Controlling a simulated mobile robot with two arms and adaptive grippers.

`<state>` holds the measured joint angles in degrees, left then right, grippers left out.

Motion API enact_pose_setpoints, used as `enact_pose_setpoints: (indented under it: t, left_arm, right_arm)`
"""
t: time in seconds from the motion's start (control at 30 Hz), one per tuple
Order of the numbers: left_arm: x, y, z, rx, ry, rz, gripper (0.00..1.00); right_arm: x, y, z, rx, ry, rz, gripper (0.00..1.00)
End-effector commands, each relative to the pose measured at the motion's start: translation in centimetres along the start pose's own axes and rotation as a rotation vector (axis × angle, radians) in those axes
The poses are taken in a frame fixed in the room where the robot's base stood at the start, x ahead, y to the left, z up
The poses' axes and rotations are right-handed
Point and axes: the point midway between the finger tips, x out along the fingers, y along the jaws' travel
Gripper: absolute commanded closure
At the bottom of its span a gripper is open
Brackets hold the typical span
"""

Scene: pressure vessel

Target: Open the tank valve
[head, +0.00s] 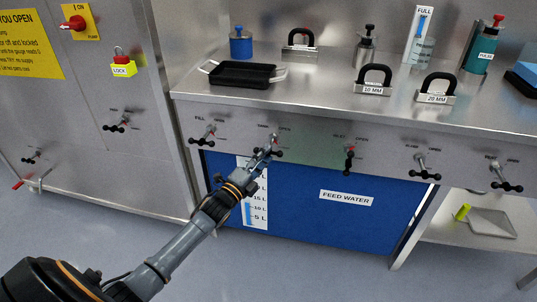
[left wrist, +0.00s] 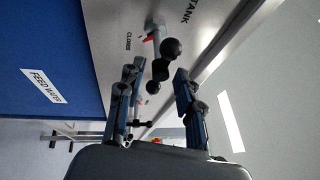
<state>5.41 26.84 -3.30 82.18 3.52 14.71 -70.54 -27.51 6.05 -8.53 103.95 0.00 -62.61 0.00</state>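The tank valve (head: 275,151) is on the steel front panel, second from the left in the row under the counter. In the left wrist view its black ball-ended handle (left wrist: 168,50) shows beside the TANK and CLOSE lettering, with a small red pointer near CLOSE. My left gripper (head: 262,154) reaches up to this valve and partly covers it. In the left wrist view the gripper (left wrist: 159,72) has its two fingers apart, with part of the handle between or just beyond the fingertips; contact cannot be told. My right gripper is not in view.
Neighbouring valves are the fill valve (head: 203,137) to the left and a red-marked valve (head: 349,160) to the right. The blue feed water tank (head: 310,225) is below. A black tray (head: 243,75) and labelled blocks (head: 373,88) stand on the counter.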

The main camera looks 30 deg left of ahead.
Motion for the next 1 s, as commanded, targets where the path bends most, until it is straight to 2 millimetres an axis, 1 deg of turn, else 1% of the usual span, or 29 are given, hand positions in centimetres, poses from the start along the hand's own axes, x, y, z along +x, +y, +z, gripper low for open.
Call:
enact_pose_setpoints:
  t: [0.03,0.1,0.2,0.3,0.53,0.57,0.6,0.67,0.7,0.73,1.0]
  left_arm:
    - [0.7,0.1,0.1,0.000,-0.001,-0.001,0.64]
    - [1.4,0.1,0.0,0.000,0.000,-0.001,0.64]
    - [2.0,0.1,0.0,-0.001,-0.001,0.001,0.64]
    - [2.3,0.0,0.0,-0.001,-0.001,0.001,0.64]
    - [2.3,0.1,0.0,-0.002,-0.001,0.001,0.64]
    - [2.3,0.1,0.0,-0.001,-0.001,0.001,0.66]
    - [2.3,0.1,0.0,-0.002,-0.001,0.001,0.75]
    - [2.3,0.1,0.0,-0.002,0.000,0.001,0.87]
    - [2.3,0.0,0.0,-0.001,0.000,0.001,0.95]
    - [2.3,0.0,0.0,-0.001,0.000,0.000,1.00]
    - [2.4,-0.1,0.0,-0.008,-0.002,-0.006,1.00]
  right_arm:
    - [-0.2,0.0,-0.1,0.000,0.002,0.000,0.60]
    - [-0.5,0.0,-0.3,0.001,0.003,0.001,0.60]
    - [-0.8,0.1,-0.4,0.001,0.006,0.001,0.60]
    - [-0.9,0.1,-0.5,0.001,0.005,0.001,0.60]
    - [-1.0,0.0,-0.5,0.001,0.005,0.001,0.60]
    - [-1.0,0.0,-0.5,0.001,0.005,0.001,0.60]
    - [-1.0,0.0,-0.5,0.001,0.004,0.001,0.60]
    - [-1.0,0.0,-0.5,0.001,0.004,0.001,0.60]
    - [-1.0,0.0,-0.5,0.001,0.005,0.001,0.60]
    - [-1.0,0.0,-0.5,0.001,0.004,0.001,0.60]
    - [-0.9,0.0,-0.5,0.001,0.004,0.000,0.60]
